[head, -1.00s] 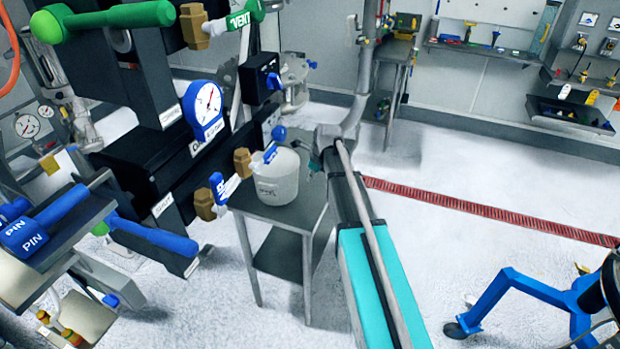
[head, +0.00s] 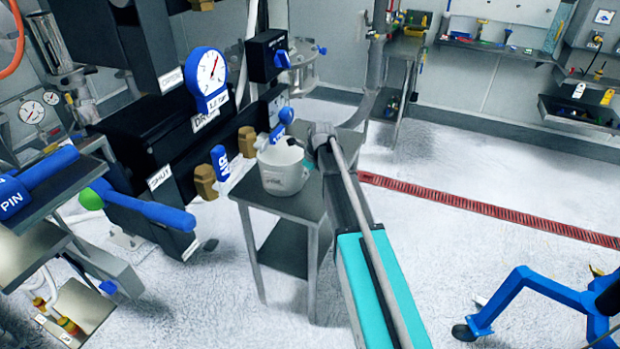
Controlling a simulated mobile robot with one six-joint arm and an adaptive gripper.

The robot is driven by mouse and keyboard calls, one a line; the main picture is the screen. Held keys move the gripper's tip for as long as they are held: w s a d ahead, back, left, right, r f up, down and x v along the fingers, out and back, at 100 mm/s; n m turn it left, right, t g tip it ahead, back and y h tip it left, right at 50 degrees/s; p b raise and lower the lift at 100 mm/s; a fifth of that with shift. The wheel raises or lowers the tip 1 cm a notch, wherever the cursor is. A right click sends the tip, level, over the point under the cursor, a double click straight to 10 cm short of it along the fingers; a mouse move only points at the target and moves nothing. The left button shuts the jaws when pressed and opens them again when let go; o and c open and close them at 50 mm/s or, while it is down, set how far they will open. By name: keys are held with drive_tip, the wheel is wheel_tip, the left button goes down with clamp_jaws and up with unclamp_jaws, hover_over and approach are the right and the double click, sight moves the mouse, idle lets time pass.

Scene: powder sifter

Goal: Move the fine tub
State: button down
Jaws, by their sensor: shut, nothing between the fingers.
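A white tub (head: 283,178), which I take to be the fine tub, stands upright on a small grey table with a lower shelf. Dark print shows low on its side. My arm reaches in from the bottom right and ends just right of the tub. Dark parts of my gripper (head: 292,143) show at the tub's upper right rim. The gripper is shut and holds nothing. Whether it touches the rim I cannot tell; my wrist hides part of it and part of the table.
Left stands the black machine (head: 150,130) with a dial gauge (head: 207,75), a blue AIR valve handle (head: 221,165) and other blue levers. A blue wheeled frame (head: 505,300) stands lower right. White floor lies between.

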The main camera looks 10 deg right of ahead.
sight(300, 169)
drive_tip(key=shift+w+a, duration=0.35)
drive_tip(key=shift+a, duration=0.05)
drive_tip(key=shift+w+a, duration=0.75)
drive_tip(key=shift+s, duration=0.1)
drive_tip(key=shift+s+d, duration=0.1)
drive_tip(key=shift+d, duration=0.05)
drive_tip(key=shift+s+d, duration=0.35)
drive_tip(key=s+d+p+v, duration=0.1)
drive_tip(key=d+p+v, duration=0.1)
drive_tip(key=p+v, duration=0.7)
drive_tip(key=shift+s+r, duration=0.45)
drive_tip(key=shift+r, duration=0.05)
